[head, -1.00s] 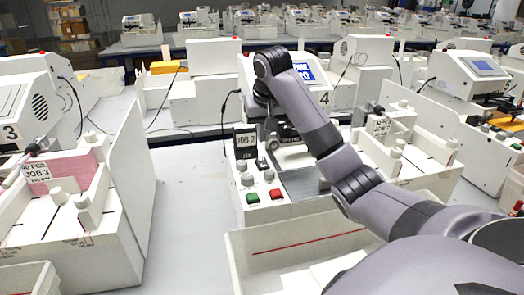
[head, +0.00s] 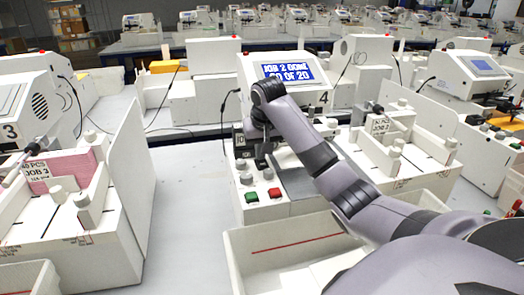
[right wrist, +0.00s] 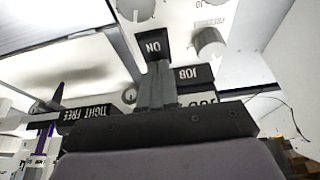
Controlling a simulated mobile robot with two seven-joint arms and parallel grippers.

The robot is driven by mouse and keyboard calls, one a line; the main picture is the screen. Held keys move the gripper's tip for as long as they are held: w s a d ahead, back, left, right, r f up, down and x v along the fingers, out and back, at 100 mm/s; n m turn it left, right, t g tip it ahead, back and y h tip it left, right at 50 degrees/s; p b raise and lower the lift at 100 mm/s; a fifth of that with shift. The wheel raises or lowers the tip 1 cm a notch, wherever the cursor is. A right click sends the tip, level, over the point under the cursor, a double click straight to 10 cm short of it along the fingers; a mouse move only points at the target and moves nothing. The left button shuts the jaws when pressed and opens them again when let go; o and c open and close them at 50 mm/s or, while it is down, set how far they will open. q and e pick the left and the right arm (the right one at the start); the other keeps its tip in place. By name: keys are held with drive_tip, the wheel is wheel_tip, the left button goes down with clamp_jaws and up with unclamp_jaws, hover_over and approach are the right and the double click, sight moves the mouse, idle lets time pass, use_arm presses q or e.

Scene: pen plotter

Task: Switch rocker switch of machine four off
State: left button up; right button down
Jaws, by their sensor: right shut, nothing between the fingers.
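Machine four (head: 252,72) stands in the middle of the head view, with a blue display (head: 287,73) reading that job 2 is done. Its rocker switch is hidden behind my right gripper (head: 262,160) there. In the right wrist view the black rocker switch (right wrist: 153,44) shows the word ON, upside down. My right gripper (right wrist: 157,72) is shut and empty, its fingertips at the near edge of the switch. I cannot tell whether they touch it. My left gripper is not in view.
Grey knobs (head: 246,178), a green button (head: 251,196) and a red button (head: 275,192) sit close by on the panel. A white bin (head: 234,262) stands in front. Machine three (head: 30,110) is at the left, with clear table between.

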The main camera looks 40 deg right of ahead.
drive_tip(key=shift+f, duration=0.1)
drive_tip(key=shift+s, duration=0.2)
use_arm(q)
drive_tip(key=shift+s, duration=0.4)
use_arm(e)
drive_tip(key=shift+w, duration=0.15)
drive_tip(key=shift+a, duration=0.1)
drive_tip(key=shift+s+a, duration=0.3)
drive_tip(key=shift+s, duration=0.4)
